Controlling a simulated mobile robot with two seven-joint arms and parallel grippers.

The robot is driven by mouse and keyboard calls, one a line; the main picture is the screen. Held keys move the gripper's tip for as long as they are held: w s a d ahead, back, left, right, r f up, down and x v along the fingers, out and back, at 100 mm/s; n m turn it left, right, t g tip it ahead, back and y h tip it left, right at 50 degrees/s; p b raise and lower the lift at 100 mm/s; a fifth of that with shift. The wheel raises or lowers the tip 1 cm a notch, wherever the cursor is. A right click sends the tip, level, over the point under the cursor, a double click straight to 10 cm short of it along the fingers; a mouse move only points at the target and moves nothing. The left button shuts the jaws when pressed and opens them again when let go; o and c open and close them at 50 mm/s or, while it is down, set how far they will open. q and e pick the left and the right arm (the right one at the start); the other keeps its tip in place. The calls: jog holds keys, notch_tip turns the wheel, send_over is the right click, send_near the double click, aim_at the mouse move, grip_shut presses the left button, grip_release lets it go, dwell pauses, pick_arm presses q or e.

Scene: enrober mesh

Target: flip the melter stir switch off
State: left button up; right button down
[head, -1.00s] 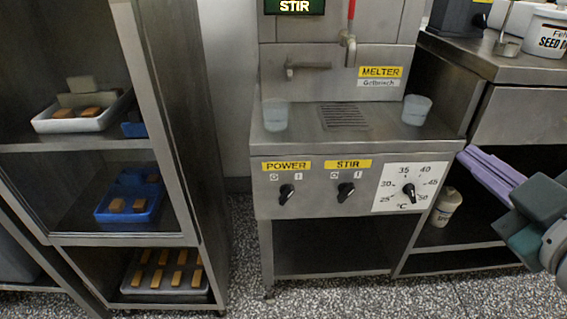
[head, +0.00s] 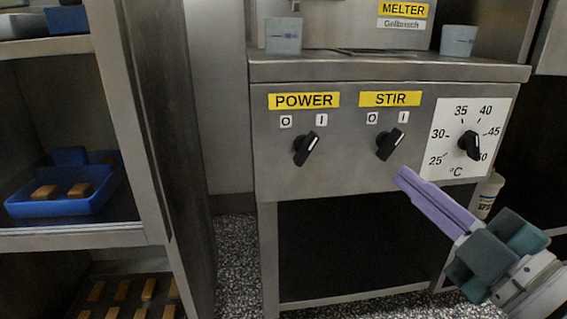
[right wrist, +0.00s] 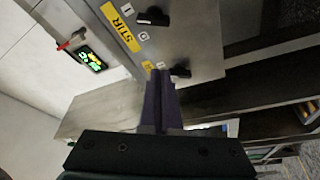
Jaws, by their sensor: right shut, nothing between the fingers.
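The melter's stir switch (head: 391,144) is a black rotary knob under the yellow STIR label in the head view. Its white-marked pointer leans up and right, toward the I mark. My right gripper (head: 402,174) comes in from the lower right, its purple fingers shut and empty. Its tips appear just below and slightly right of the stir knob, with no clear contact. The depth gap is hard to judge. In the right wrist view the shut fingers (right wrist: 160,74) point toward the panel, near two dark knobs. My left gripper is not in view.
The similar power knob (head: 307,148) is to the left, also leaning toward I. The temperature dial (head: 470,145) is close on the right. Two cups stand on the ledge above. A shelf rack with a blue tray (head: 62,204) is at the left.

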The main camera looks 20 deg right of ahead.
aim_at(389, 143)
jog(key=shift+s, duration=0.1)
jog(key=w+b, duration=0.1)
jog(key=w, duration=0.2)
jog(key=w+r+b, duration=0.1)
jog(key=w, duration=0.2)
jog(key=w+b, duration=0.1)
jog(key=w, duration=0.2)
jog(key=shift+w+a+r, duration=0.2)
jog(key=shift+w, duration=0.2)
jog(key=d, duration=0.1)
jog(key=f+b, duration=0.1)
jog(key=d+b, duration=0.1)
jog(key=shift+s+d+f, duration=0.25)
jog(key=shift+d+f, duration=0.05)
jog(key=shift+f, duration=0.05)
jog(key=shift+s+d, duration=0.2)
jog(key=shift+d, duration=0.2)
jog(key=shift+w, duration=0.15)
jog(key=shift+f+n+p, duration=0.1)
jog(key=shift+n+p, duration=0.6)
jog(key=shift+n, duration=0.2)
